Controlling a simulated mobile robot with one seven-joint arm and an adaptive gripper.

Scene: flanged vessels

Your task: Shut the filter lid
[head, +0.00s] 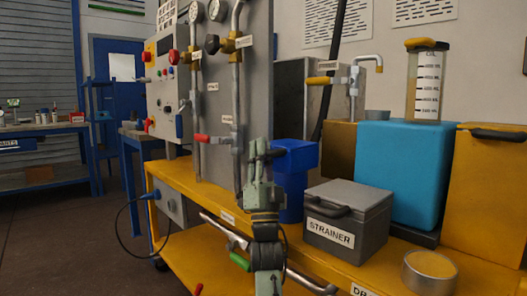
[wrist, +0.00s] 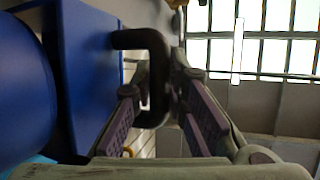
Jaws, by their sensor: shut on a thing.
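A blue vessel (head: 290,197) with a broad blue lid (head: 298,154) stands on the yellow bench; I take it as the filter. No label on it is readable. In the wrist view the flat lid plate (wrist: 88,70) lies beside the rounded blue body (wrist: 20,90). A black handle (wrist: 153,70) sticks out from the plate. My gripper (head: 261,156) is upright at the left of the lid. In the wrist view my gripper (wrist: 158,88) has its fingers on both sides of the handle, shut on it. I cannot tell whether the lid is fully seated.
A grey strainer box (head: 343,229) stands close to the right of the vessel. A blue tank (head: 397,175) and a round tin (head: 430,272) are farther right. A grey panel with pipes and a red-handled valve (head: 211,138) stands to the left. A green-handled valve (head: 240,261) is low in front.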

